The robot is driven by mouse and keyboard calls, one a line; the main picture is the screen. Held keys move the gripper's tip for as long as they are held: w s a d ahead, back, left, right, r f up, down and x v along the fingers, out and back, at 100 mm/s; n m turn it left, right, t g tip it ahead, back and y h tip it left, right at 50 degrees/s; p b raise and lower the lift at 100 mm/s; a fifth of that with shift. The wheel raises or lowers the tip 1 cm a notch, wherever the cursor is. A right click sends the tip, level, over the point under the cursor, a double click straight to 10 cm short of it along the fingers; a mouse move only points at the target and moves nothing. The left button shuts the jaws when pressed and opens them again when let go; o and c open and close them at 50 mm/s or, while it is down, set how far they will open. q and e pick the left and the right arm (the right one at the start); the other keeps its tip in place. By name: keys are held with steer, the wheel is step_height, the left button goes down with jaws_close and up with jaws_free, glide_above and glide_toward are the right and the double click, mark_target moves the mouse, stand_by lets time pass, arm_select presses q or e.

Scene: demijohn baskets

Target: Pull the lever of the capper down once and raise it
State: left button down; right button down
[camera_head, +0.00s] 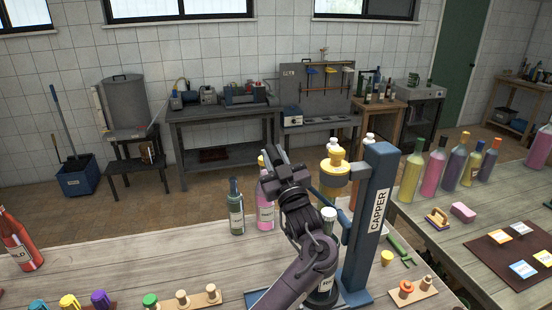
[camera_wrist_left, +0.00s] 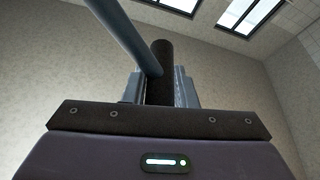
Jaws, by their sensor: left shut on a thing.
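The blue capper (camera_head: 371,215) stands upright on the near table, with its name on the column. Its yellow head (camera_head: 334,178) sits to the left of the column. A bottle with a pale top (camera_head: 328,221) stands below the head, partly hidden by my left arm. My left gripper (camera_head: 278,163) is raised left of the yellow head. In the left wrist view its jaws are shut on the dark grip of the lever (camera_wrist_left: 161,70). The lever's blue-grey rod (camera_wrist_left: 125,34) runs up to the left from there. In the head view the lever is mostly hidden behind my gripper. My right gripper is out of view.
A green bottle (camera_head: 236,208) and a pink bottle (camera_head: 264,208) stand just left of my arm. A cork rack (camera_head: 183,300) lies at the front, and a small block with stoppers (camera_head: 412,292) right of the capper. Several coloured bottles stand on the right table.

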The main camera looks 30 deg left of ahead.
arm_select(q)
steer(key=s+a+f+n+g+b, duration=0.1)
steer(key=s+a+f+n+b, duration=0.1)
steer(key=f+b, duration=0.5)
steer(key=s+a+f+n+g+b, duration=0.2)
steer(key=s+a+f+n+b, duration=0.1)
steer(key=f+b, duration=0.4)
steer(key=shift+s+a+n+y+b, duration=0.4)
steer(key=shift+s+n+b, duration=0.1)
steer(key=shift+s+n, duration=0.45)
steer(key=shift+w, duration=0.1)
steer(key=c, duration=1.2)
jaws_free()
